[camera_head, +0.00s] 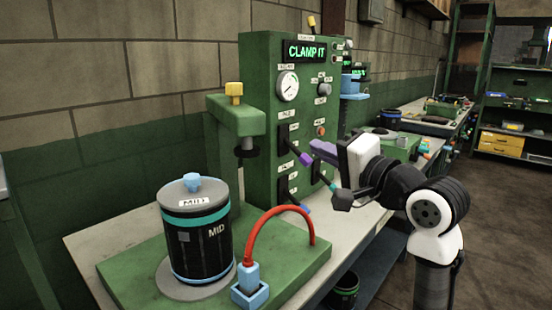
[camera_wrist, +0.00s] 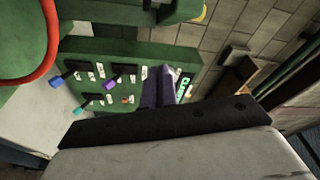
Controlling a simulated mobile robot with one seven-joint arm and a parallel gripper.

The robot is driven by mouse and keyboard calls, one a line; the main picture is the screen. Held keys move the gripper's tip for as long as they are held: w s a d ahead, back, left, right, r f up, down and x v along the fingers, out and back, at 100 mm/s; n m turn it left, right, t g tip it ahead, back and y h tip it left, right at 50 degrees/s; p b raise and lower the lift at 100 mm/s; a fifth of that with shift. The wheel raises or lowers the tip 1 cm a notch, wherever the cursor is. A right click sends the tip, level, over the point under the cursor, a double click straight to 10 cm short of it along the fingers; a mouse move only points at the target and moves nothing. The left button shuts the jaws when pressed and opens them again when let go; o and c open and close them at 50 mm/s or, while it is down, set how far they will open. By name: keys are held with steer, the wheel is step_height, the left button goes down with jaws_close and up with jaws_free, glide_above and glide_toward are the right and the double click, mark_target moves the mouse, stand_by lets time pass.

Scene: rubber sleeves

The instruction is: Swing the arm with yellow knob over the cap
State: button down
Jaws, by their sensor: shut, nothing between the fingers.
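The green swing arm (camera_head: 237,118) carries a yellow knob (camera_head: 235,92) on top and a dark pad underneath. It stands behind and to the right of the cap, not over it. The grey cap (camera_head: 175,196) with a blue knob sits on the black canister (camera_head: 198,246) marked MID. My gripper (camera_head: 314,147) is shut and empty in front of the control panel, right of the swing arm and apart from it. Its purple fingers show in the wrist view (camera_wrist: 158,88). A green arm and yellow knob (camera_wrist: 202,13) show at that view's top; the cap is out of that view.
The green panel (camera_head: 262,75) reads CLAMP IT and has a gauge and several levers close to my gripper. A red hose (camera_head: 266,222) arches from a blue fitting (camera_head: 249,287) on the green base plate (camera_head: 130,272). A brick wall stands behind.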

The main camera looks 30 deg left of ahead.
steer(key=s+d+m+g+h, duration=0.1)
steer(key=s+d+m+g, duration=0.1)
steer(key=d+g, duration=0.15)
steer(key=a+f+p, duration=0.1)
steer(key=a+p, duration=0.2)
steer(key=a, duration=0.9)
steer(key=shift+a+f, duration=0.3)
steer(key=shift+f, duration=0.1)
steer(key=shift+a+t+p, duration=0.1)
steer(key=shift+t+p, duration=0.3)
steer(key=shift+t, duration=0.05)
